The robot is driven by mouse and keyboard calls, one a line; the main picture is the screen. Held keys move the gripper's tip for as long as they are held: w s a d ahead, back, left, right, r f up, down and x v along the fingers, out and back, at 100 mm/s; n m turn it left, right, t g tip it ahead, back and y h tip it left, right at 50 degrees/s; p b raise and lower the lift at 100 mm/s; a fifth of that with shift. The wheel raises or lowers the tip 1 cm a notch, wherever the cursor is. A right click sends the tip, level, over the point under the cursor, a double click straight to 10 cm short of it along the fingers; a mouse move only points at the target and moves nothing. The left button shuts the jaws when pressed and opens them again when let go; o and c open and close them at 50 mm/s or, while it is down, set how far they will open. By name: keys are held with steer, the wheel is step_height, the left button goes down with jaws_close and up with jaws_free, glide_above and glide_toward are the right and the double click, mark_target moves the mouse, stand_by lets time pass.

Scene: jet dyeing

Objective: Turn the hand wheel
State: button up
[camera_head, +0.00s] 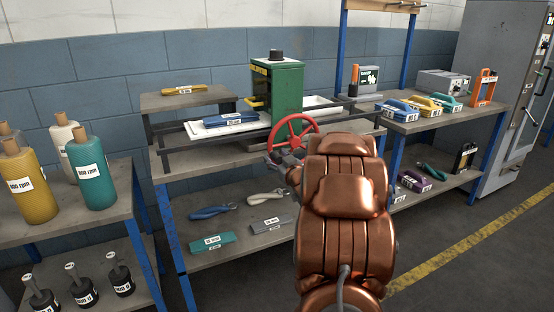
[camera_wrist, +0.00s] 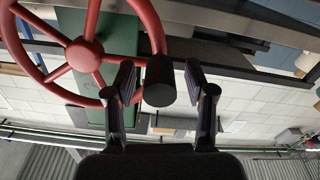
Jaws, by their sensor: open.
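The red hand wheel (camera_head: 296,137) is on the front of a green machine (camera_head: 287,90) on the middle bench. In the wrist view, the red wheel (camera_wrist: 84,55) fills the upper left, with its hub, spokes and rim showing. A black cylindrical handle (camera_wrist: 159,82) is at the wheel's rim. My gripper (camera_wrist: 160,76) is open, with one finger on each side of the black handle. A gap shows between each finger and the handle. In the head view, my gripper (camera_head: 279,163) is at the lower left of the wheel, partly hidden by my copper-coloured arm.
The green machine has a white tray (camera_head: 212,127) with a blue tool on its left. Dark rails (camera_head: 170,160) run along the bench front. Pliers and boxes lie on the shelf below. Bobbins (camera_head: 95,180) stand at left; a tool bench (camera_head: 440,118) and grey cabinet (camera_head: 505,90) are at right.

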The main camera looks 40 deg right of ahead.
steer(key=shift+w, duration=0.1)
steer(key=shift+c, duration=0.5)
jaws_close()
